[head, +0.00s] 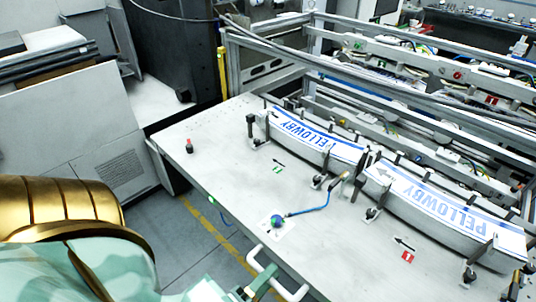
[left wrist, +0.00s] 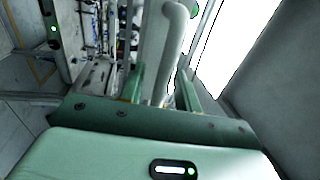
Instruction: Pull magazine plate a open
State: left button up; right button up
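The magazine plate (head: 225,150) is a broad white-grey plate carrying two stacks of PELLOWBY labels (head: 315,137) (head: 440,205). I cannot read a letter that marks it as plate a. A pale U-shaped handle (head: 294,294) sticks out from its front edge, at the bottom of the head view. My left gripper (head: 262,281) is at this handle, partly cut off by the frame. In the left wrist view its two green fingers (left wrist: 160,86) stand apart on either side of the handle bar (left wrist: 172,40), with gaps visible. My right gripper is not in view.
Metal frame rails (head: 400,80) stand behind the plate. A blue-topped knob (head: 277,221) with a blue cable and several black guide posts stand on the plate. A grey cabinet (head: 85,130) is at the left. Floor with a yellow line (head: 215,232) shows before the plate.

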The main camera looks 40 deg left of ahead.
pick_arm(q)
jog(key=shift+r, duration=0.1)
dwell(0.3)
jog(key=s+f+b, duration=0.3)
jog(key=s+b, duration=0.2)
jog(key=s, duration=1.1)
jog(key=shift+a+b, duration=0.3)
